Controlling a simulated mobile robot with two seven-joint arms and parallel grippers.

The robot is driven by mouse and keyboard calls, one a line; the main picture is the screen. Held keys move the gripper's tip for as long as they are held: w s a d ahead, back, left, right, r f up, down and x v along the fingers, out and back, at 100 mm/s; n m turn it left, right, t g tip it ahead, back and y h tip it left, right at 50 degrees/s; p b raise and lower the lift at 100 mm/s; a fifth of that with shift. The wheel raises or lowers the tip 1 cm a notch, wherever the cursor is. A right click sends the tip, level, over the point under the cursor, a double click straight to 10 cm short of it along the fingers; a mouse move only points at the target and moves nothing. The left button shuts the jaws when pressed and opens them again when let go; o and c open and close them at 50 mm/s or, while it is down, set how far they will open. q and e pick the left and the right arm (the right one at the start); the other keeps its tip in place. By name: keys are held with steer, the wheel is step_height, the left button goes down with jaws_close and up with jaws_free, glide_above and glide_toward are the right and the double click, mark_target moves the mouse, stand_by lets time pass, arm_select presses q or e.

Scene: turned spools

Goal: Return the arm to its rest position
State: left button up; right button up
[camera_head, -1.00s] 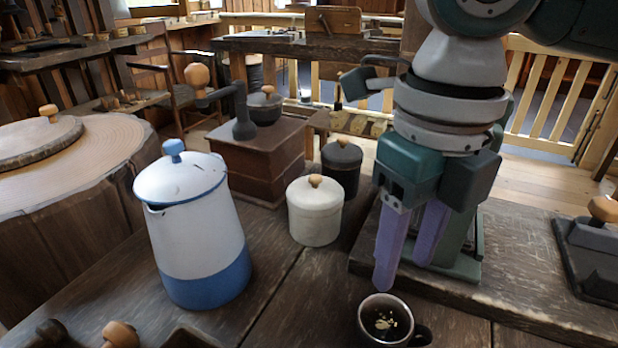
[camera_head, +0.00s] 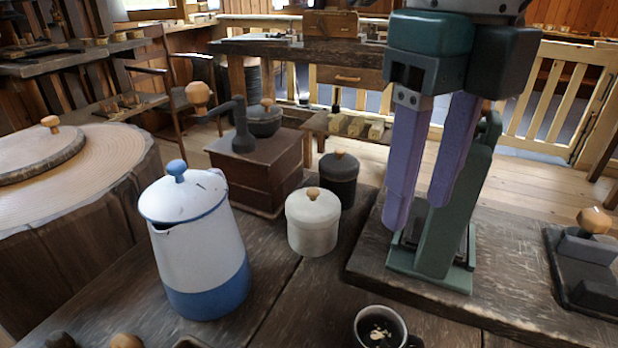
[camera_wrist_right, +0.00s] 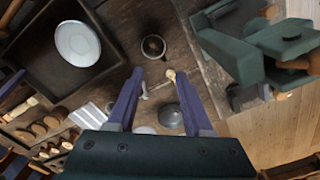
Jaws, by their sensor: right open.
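My right gripper (camera_head: 416,212) hangs pointing down in the right part of the head view, its two purple fingers apart with nothing between them. It is above the dark wooden board (camera_head: 510,270), in front of a green metal stand (camera_head: 455,215). In the right wrist view the open fingers (camera_wrist_right: 158,80) also show, with a dark mug (camera_wrist_right: 153,46) beyond their tips. The same mug (camera_head: 380,328) stands at the bottom edge of the head view with pale bits inside. My left gripper is in neither view.
A white and blue pot (camera_head: 195,240), a cream lidded jar (camera_head: 313,222), a dark lidded jar (camera_head: 339,180) and a wooden grinder (camera_head: 255,170) stand to the left. A dark tamper-like block (camera_head: 585,260) is at far right. A tray with a white dish (camera_wrist_right: 77,43) shows in the wrist view.

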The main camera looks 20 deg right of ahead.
steer(key=s+a+r+m+t+y+p, duration=0.2)
steer(key=a+m+p, duration=0.35)
steer(key=m, duration=0.35)
steer(key=s+a+r+m+t+y+p, duration=0.1)
steer(key=s+a+r+m+y+p, duration=0.15)
steer(key=a+m+p, duration=0.4)
steer(key=s+d+r+m+h+p, duration=0.1)
steer(key=s+d+m+h+p, duration=0.2)
steer(key=d+m, duration=0.5)
steer(key=s+d+m+h+p, duration=0.1)
steer(key=s+d+m+p, duration=0.3)
steer(key=m, duration=0.8)
step_height(320, 180, up, 38)
steer(key=a+p, duration=0.1)
steer(key=p, duration=3.6)
steer(key=shift+s+f+t, duration=0.2)
steer(key=shift+t, duration=0.1)
